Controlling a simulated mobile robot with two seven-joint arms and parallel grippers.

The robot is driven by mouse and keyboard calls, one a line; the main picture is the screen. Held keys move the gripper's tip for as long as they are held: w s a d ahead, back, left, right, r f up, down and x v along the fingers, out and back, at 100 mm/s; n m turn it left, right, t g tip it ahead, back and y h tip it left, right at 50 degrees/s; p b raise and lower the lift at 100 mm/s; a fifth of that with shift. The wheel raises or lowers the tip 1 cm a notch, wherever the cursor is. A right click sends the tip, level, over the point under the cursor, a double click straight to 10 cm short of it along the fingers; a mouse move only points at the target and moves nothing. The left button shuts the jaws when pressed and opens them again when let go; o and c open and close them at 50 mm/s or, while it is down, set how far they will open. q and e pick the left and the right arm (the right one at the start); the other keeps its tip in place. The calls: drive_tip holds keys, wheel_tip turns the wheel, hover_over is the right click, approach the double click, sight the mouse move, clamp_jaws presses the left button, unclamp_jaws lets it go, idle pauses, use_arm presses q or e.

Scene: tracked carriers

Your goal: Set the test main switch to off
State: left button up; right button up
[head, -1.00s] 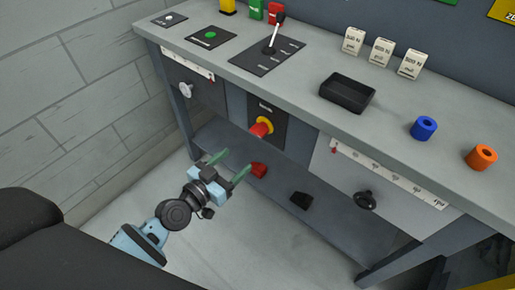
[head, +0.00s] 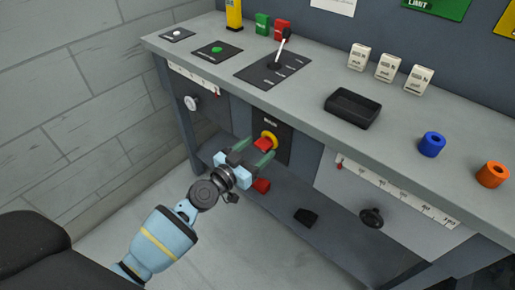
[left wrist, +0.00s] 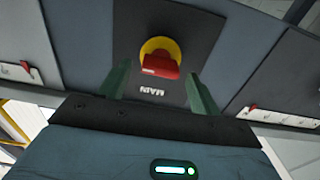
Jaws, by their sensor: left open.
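The main switch is a red handle (head: 263,143) on a yellow round base (head: 270,137), set on a dark plate on the bench's front. In the left wrist view the red handle (left wrist: 161,66) lies crosswise on the yellow disc (left wrist: 158,47), with lettering that seems to read MAIN beside it. My left gripper (head: 252,149) is just in front of the switch. Its green fingers are open, one on each side of the handle in the left wrist view (left wrist: 160,88), and do not appear to touch it. My right gripper is not in view.
A lever (head: 281,48) stands on a dark panel on the benchtop, with a black tray (head: 352,108) to its right. A red object (head: 261,185) lies below the switch.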

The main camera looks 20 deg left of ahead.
use_arm(q)
drive_tip(key=shift+w+d, duration=0.2)
drive_tip(key=shift+w, duration=0.2)
drive_tip(key=shift+c, duration=0.3)
drive_tip(key=c, duration=0.9)
